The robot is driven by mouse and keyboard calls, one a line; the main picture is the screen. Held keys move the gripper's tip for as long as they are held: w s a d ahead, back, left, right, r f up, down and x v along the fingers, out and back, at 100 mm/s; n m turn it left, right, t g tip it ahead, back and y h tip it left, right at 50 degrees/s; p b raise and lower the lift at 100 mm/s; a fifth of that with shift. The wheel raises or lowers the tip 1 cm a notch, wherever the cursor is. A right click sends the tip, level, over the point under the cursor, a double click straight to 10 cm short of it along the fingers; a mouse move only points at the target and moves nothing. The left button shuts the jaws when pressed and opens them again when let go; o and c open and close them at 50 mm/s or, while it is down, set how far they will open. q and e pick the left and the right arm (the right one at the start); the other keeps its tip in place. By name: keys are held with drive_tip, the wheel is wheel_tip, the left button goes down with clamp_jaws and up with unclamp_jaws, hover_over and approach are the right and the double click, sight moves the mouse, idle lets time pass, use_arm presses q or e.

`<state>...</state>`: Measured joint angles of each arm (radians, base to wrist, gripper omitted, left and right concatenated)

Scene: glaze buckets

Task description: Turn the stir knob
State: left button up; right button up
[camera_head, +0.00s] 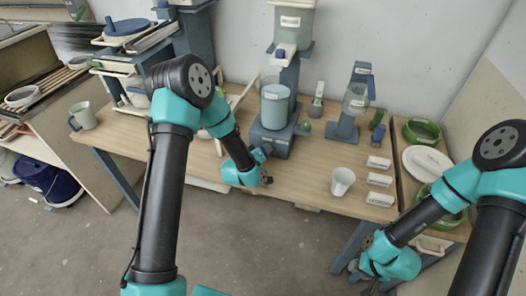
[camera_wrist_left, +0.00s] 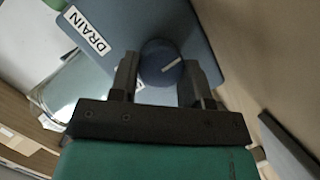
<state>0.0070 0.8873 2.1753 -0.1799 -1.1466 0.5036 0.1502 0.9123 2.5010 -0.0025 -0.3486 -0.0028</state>
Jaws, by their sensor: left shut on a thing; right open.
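A round dark-blue knob (camera_wrist_left: 160,62) with a white pointer line sits on a blue-grey panel (camera_wrist_left: 195,22) in the left wrist view. The pointer slants up to the right. My left gripper (camera_wrist_left: 164,78) has one finger on each side of the knob and is shut on it. In the head view my left gripper (camera_head: 262,162) is at the front of the blue-grey dispenser base (camera_head: 278,142), and the knob is hidden there. A small label behind the knob is mostly covered. My right gripper (camera_head: 368,282) is open, low in front of the table at the right.
A DRAIN label (camera_wrist_left: 86,30) is on the panel. A light-blue bucket (camera_head: 275,106) stands on the dispenser. A white cup (camera_head: 342,181) and several labelled white blocks (camera_head: 380,180) are to the right on the table (camera_head: 318,160). A mug (camera_head: 84,116) stands at the left.

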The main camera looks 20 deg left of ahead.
use_arm(q)
drive_tip(key=n+h, duration=0.1)
drive_tip(key=n, duration=0.1)
drive_tip(key=n+t+h, duration=0.1)
drive_tip(key=n, duration=0.2)
drive_tip(key=shift+a+f, duration=0.1)
drive_tip(key=shift+f, duration=0.1)
idle(0.3)
idle(0.4)
drive_tip(key=o, duration=0.9)
drive_tip(key=shift+s, duration=0.15)
